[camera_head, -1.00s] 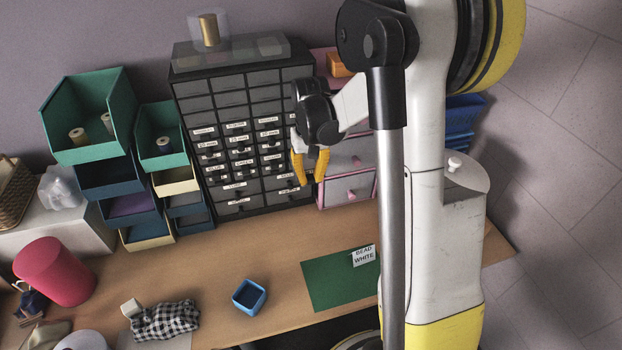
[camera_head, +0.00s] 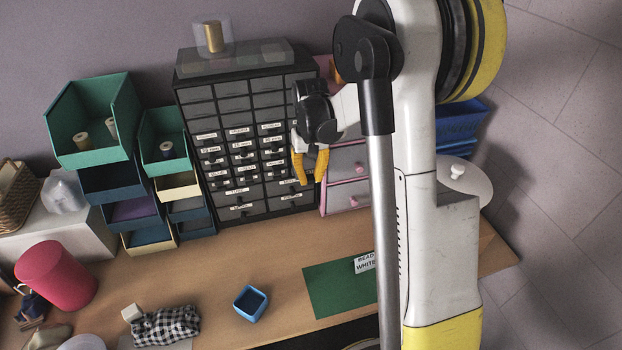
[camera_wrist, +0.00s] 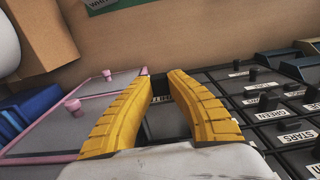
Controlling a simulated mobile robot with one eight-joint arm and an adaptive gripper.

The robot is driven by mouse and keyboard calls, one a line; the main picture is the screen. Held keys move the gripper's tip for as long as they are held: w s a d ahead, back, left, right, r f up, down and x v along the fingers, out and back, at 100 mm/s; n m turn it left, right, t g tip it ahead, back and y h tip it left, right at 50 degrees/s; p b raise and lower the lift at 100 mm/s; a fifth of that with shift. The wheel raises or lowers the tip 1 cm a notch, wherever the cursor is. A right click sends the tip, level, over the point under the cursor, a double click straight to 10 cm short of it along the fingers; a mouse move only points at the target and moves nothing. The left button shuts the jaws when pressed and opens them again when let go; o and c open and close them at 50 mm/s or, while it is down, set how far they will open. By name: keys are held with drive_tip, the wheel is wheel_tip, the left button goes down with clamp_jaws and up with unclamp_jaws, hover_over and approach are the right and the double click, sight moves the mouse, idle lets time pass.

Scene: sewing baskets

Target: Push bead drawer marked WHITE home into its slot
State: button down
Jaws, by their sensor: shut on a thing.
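The black drawer cabinet (camera_head: 240,212) stands at the back of the table, with labelled drawers in several rows. My gripper (camera_head: 309,182) is in front of its right column, low down. In the wrist view, the yellow fingers of my gripper (camera_wrist: 162,80) are close together around a small dark handle (camera_wrist: 160,86). A pale label (camera_wrist: 163,98) shows between the fingers, partly covered; it seems to end in "ITE". The fingers hide most of this drawer front, so I cannot tell how far it stands out. A card reading BEAD WHITE (camera_head: 364,265) lies on a green mat (camera_head: 330,292).
A pink-edged drawer unit (camera_head: 346,180) with pink knobs stands close to the right of my gripper. Green and blue bins (camera_head: 85,150) are stacked left of the cabinet. A small blue box (camera_head: 250,303) stands on the table front.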

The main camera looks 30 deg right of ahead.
drive_tip(key=shift+w+d, duration=0.15)
drive_tip(key=shift+w, duration=0.4)
drive_tip(key=shift+w+d, duration=0.15)
drive_tip(key=shift+w, duration=0.4)
drive_tip(key=c, duration=1.3)
unclamp_jaws()
drive_tip(key=shift+c, duration=0.2)
drive_tip(key=shift+r, duration=0.1)
wheel_tip(320, 180, up, 12)
